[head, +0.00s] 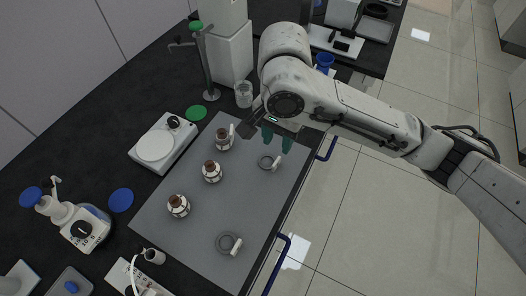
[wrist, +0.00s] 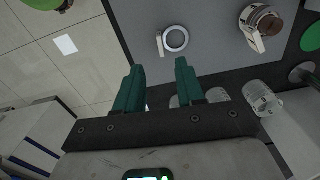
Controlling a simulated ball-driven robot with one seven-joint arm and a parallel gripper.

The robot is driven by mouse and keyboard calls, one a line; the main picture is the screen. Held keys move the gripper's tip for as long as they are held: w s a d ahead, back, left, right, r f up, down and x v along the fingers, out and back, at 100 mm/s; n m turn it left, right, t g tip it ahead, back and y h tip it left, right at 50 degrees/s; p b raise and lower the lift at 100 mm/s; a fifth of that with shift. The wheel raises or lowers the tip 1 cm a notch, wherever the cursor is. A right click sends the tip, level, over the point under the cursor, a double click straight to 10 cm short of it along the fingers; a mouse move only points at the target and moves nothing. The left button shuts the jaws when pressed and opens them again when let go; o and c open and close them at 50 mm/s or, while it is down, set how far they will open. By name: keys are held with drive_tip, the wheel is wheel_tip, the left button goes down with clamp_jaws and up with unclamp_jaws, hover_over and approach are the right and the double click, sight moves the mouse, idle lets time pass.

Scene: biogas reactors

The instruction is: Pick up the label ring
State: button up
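A grey label ring (head: 264,163) with a white tag lies flat on the grey mat (head: 160,218) near its right edge. It also shows in the wrist view, where the ring (wrist: 176,39) lies beyond my fingertips, apart from them. A second similar ring (head: 225,242) lies at the mat's front end. My gripper (head: 278,143) is above the far right part of the mat, just beyond the nearer ring in the head view. Its green fingers (wrist: 160,70) are spread with nothing between them.
A white stirrer plate (head: 163,144), a glass beaker (head: 244,95) and a stand (head: 207,70) are beside the mat.

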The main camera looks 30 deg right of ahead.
hover_over(276, 161)
wheel_tip(276, 161, down, 4)
drive_tip(key=shift+a+f+b, duration=0.1)
drive_tip(key=shift+f+b, duration=0.15)
drive_tip(key=shift+b, duration=0.2)
drive_tip(key=shift+d+f, duration=0.2)
drive_tip(key=shift+f, duration=2.45)
clamp_jaws()
